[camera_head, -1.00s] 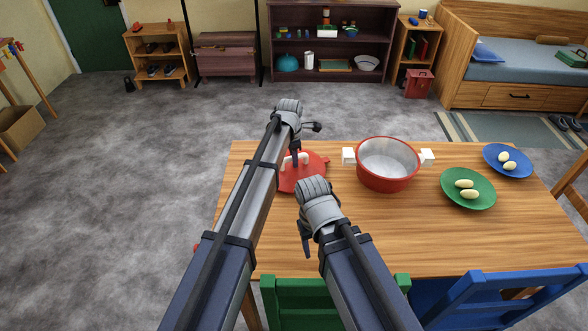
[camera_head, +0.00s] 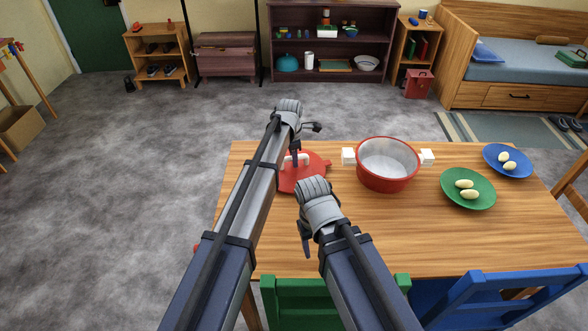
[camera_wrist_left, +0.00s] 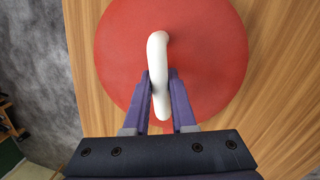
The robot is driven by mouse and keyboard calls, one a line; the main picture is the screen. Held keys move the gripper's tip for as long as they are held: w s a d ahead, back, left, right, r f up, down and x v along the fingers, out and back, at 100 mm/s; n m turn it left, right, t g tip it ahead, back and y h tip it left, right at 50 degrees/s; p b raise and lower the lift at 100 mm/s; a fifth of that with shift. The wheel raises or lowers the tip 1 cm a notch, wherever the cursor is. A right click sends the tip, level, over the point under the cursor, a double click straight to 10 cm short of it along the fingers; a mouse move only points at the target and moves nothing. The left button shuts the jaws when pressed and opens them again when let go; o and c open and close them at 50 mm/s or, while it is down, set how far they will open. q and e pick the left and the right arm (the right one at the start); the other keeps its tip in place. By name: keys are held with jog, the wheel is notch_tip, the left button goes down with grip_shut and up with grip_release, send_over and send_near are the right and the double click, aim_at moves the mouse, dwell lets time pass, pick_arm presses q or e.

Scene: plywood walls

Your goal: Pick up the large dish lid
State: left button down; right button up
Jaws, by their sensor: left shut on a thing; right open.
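The large dish lid (camera_head: 304,180) is a flat red disc with a white handle, at the left end of the wooden table. It also fills much of the left wrist view (camera_wrist_left: 210,55). My left gripper (camera_head: 296,158) is over the lid, and in the left wrist view its two fingers (camera_wrist_left: 160,98) are shut on the white handle (camera_wrist_left: 157,48) from both sides. The lid looks flat on or very near the table; I cannot tell if there is a gap. My right gripper (camera_head: 306,240) is open and empty over the table's near left part; its fingertips are partly hidden.
A red pot (camera_head: 387,165) with white handles stands right of the lid. A green plate (camera_head: 452,194) and a blue plate (camera_head: 496,169), each with egg-like pieces, are further right. Green (camera_head: 292,288) and blue (camera_head: 500,285) chairs stand at the near edge. The table's middle front (camera_head: 400,235) is clear.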

pick_arm(q)
jog(key=shift+r, duration=0.15)
pick_arm(e)
jog(key=shift+r, duration=0.15)
pick_arm(q)
notch_tip(320, 180, up, 10)
jog(key=p, duration=1)
pick_arm(e)
notch_tip(320, 180, up, 10)
